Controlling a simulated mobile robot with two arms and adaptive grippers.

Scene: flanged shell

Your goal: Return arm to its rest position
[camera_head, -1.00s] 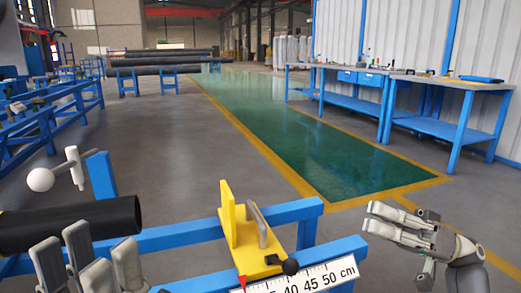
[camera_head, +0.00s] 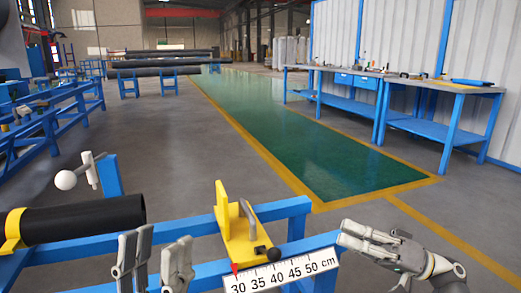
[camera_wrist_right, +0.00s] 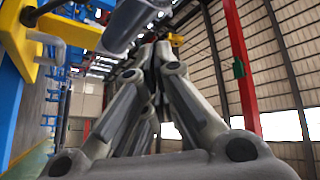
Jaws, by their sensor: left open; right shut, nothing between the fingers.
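My right gripper (camera_head: 345,234) is shut and empty over the floor, right of the blue stand, its fingers pointing left. In the right wrist view its fingers (camera_wrist_right: 155,62) converge with nothing between them. My left gripper (camera_head: 155,262) is open and empty at the bottom edge, in front of the blue stand; its arm is out of view. A black pipe (camera_head: 85,218) with a yellow ring (camera_head: 14,228) lies left of it, apart from it in the picture. Neither gripper visibly holds anything.
A blue stand (camera_head: 185,229) carries a yellow stop bracket (camera_head: 237,240) and a white centimetre scale (camera_head: 282,271) near my right gripper. A white-ball handle (camera_head: 66,180) rises behind the pipe. Blue workbenches (camera_head: 430,130) stand at the right. The green walkway (camera_head: 300,140) is clear.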

